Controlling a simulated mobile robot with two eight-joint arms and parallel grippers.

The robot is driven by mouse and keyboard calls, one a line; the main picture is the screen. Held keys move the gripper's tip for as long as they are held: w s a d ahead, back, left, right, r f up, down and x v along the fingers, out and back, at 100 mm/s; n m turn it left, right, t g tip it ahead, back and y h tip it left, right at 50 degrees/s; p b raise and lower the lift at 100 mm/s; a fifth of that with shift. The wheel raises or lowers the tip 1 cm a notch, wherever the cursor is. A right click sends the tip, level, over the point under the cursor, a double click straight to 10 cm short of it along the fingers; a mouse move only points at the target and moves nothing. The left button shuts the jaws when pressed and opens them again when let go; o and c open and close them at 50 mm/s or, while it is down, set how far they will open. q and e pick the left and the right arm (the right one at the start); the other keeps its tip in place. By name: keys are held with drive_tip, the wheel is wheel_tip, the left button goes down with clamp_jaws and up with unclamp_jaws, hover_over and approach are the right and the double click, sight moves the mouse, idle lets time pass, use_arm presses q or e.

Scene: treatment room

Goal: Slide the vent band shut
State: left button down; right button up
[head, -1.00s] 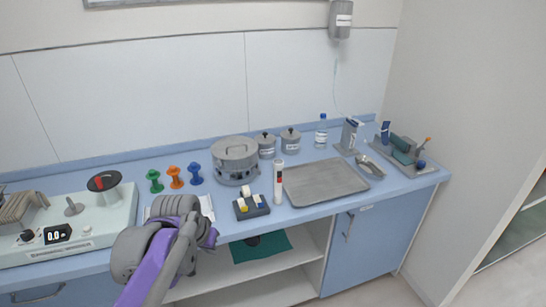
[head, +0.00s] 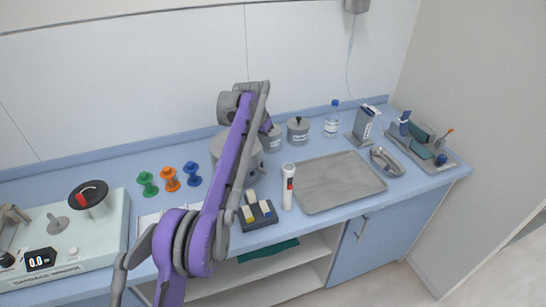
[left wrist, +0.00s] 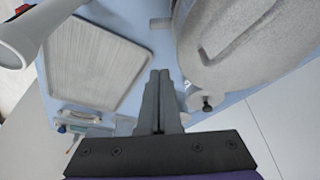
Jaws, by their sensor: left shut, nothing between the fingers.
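The round grey drum (head: 221,146) stands on the blue counter, mostly hidden behind my left arm in the head view. In the left wrist view the drum (left wrist: 235,35) fills the upper right, with its curved side and top close to the fingers. I cannot make out the vent band or its openings. My left gripper (left wrist: 159,76) is shut and empty, beside the drum with a gap visible between them in that picture; I cannot tell the depth. In the head view its fingers are hidden behind the arm. My right gripper is in neither view.
Two lidded grey jars stand right of the drum, one (head: 298,130) fully visible. Green, orange and blue spools (head: 170,179) stand left.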

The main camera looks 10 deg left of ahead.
sight(262, 171)
use_arm(q)
drive_tip(key=shift+w+d, duration=0.1)
drive_tip(key=shift+w, duration=0.15)
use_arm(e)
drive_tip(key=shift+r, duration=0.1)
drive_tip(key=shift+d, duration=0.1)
use_arm(q)
drive_tip(key=x, duration=1)
drive_tip(key=shift+s+f+b, duration=0.1)
drive_tip(key=shift+b, duration=0.25)
drive_tip(key=shift+s+a+b, duration=0.2)
drive_tip(key=shift+s, duration=0.4)
drive_tip(key=shift+s+a+b, duration=0.15)
drive_tip(key=shift+s+a, duration=0.05)
drive_tip(key=shift+s, duration=0.4)
drive_tip(key=shift+s+a, duration=0.2)
drive_tip(key=shift+s, duration=0.35)
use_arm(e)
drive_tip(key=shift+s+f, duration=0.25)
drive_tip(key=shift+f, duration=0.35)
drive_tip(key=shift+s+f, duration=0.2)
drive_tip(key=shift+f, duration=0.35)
use_arm(q)
drive_tip(key=shift+s, duration=0.15)
